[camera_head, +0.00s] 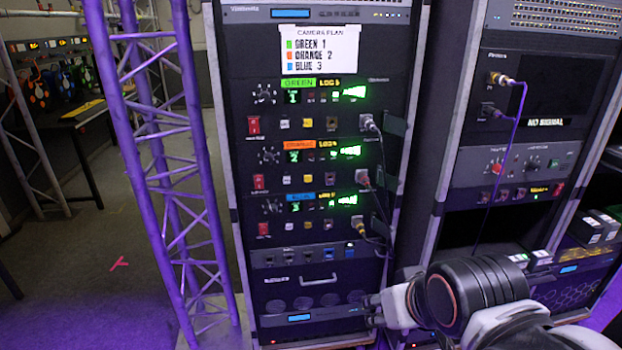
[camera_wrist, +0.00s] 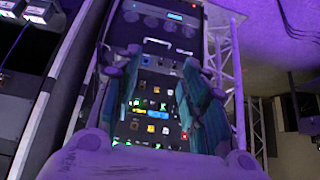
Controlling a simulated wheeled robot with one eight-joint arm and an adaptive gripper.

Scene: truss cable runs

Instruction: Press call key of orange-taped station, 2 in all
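The orange-taped station (camera_head: 300,144) is the middle of three similar panels in the rack. It has a lit green display with a 2, a knob at the left, a red rocker switch (camera_head: 259,182), and a row of small square keys (camera_head: 308,179). The key labels are too small to read. A cable is plugged in at its right. My gripper (camera_head: 372,309) is low at the rack's right side, below the stations and apart from the orange one. In the wrist view my gripper (camera_wrist: 160,100) has its two fingers spread, with the rack's panels seen between them, and nothing held.
The green-taped station (camera_head: 298,83) is above and the blue-taped station (camera_head: 303,197) below. Cables (camera_head: 383,180) hang along the rack's right side. A purple truss (camera_head: 165,150) stands at the left, and a second rack (camera_head: 490,160) at the right.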

